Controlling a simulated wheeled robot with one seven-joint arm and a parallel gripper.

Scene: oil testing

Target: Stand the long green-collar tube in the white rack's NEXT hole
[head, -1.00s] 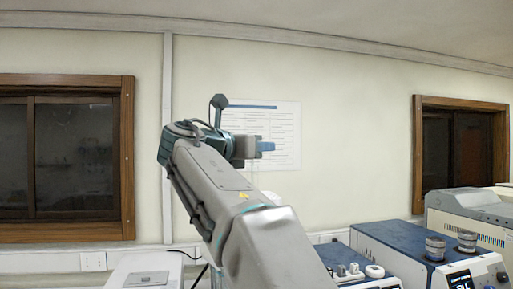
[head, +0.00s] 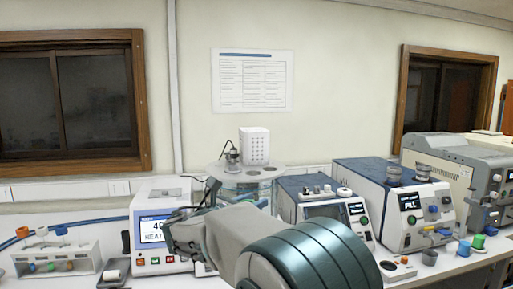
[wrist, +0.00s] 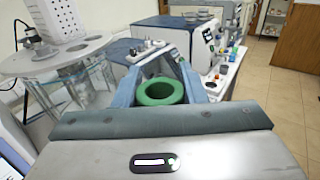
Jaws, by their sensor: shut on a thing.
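In the wrist view the blue fingers of my gripper (wrist: 158,83) are shut on the long green-collar tube. Its green ring-shaped collar (wrist: 159,91) shows from above between the fingers, and its lower length is hidden. In the head view my arm hides the fingers and the held tube. The white rack (head: 82,262) stands on the bench at the far left of the head view, with several coloured pieces in it and on top. My gripper is to the right of the rack and apart from it. Its individual holes are too small to make out.
A heater unit with a lit display (head: 155,228) stands right of the rack. Behind my arm is a round glass bath (head: 283,172) with a white perforated block (head: 254,146) on it. Blue-topped instruments (head: 375,172) and small coloured cups (head: 478,242) stand at the right.

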